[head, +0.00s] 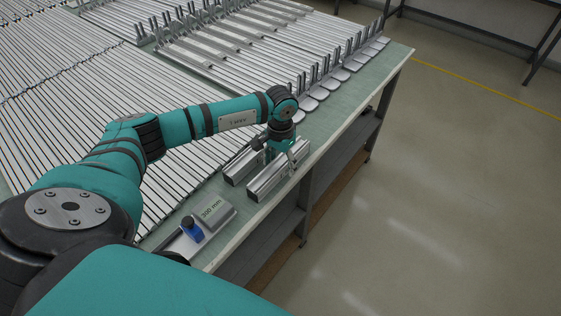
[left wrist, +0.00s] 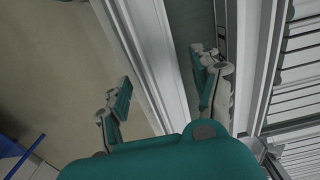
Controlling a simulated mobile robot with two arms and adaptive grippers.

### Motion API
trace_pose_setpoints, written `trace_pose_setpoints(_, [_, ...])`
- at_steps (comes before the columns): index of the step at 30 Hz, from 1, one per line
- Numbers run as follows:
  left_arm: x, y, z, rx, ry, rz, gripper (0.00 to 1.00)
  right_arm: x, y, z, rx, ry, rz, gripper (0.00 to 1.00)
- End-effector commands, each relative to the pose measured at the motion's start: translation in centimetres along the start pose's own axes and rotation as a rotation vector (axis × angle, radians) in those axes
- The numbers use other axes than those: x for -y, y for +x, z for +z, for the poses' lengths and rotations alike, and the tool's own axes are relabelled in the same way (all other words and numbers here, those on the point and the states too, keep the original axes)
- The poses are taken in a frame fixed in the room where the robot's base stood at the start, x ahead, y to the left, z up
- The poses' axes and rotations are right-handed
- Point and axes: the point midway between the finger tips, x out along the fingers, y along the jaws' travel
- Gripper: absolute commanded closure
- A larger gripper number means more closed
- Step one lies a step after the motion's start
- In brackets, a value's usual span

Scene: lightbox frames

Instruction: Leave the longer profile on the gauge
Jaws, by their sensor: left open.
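Two silver profiles lie side by side near the table edge in the head view: the front one (head: 265,185) and the back one (head: 239,168). The back one is partly hidden by my left arm, so I cannot compare their full lengths. The gauge (head: 216,214), marked 300 mm, with a blue knob (head: 192,229), lies nearer to me, apart from both. My left gripper (head: 289,153) points down at the far part of the front profile. In the left wrist view its open fingers stand either side of a profile (left wrist: 146,40), with gaps. My right gripper is out of view.
Many long silver strips (head: 75,120) cover the table to the left. A row of upright metal brackets (head: 335,72) stands along the far right edge. The green table top (head: 340,110) has a narrow free band there. The floor (head: 430,200) lies beyond the edge.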

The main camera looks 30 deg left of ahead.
Motion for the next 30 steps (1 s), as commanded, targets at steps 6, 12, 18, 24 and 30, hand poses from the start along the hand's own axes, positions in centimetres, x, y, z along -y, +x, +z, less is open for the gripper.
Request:
trace_pose_setpoints(6, [0.1, -1.4, -0.1, -0.003, 0.0, 0.0, 0.35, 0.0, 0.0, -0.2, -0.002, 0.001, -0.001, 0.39])
trace_pose_setpoints(12, [0.1, -5.4, -0.1, -0.006, 0.001, -0.002, 0.35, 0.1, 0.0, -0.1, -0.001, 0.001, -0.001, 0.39])
trace_pose_setpoints(18, [0.1, -9.4, -0.1, -0.004, 0.0, -0.001, 0.35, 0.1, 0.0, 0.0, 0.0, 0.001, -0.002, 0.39])
trace_pose_setpoints(24, [0.0, -11.6, 0.0, -0.001, 0.0, 0.0, 0.35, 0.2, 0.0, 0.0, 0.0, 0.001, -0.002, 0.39])
trace_pose_setpoints(30, [0.0, -12.0, 0.0, 0.001, 0.0, 0.0, 0.35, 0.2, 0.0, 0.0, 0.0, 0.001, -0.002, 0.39])
